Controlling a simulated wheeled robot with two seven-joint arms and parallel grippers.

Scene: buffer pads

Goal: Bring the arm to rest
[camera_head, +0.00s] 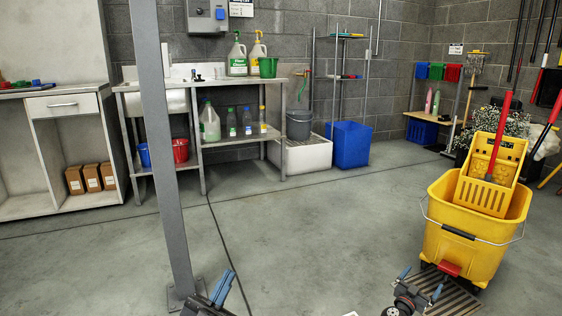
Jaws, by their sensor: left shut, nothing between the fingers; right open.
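My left gripper (226,279) shows at the bottom of the head view, left of the middle, beside the foot of the grey post. Its blue fingers are together with nothing held between them. My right gripper (420,283) shows at the bottom right, in front of the yellow mop bucket. Its blue-tipped fingers are spread apart and empty. Most of both arms is outside the picture.
A grey post (163,150) stands close to my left gripper. The yellow mop bucket (465,250) stands near a floor grate (462,300). A steel sink bench (200,88) and a white cabinet (65,104) line the back and left.

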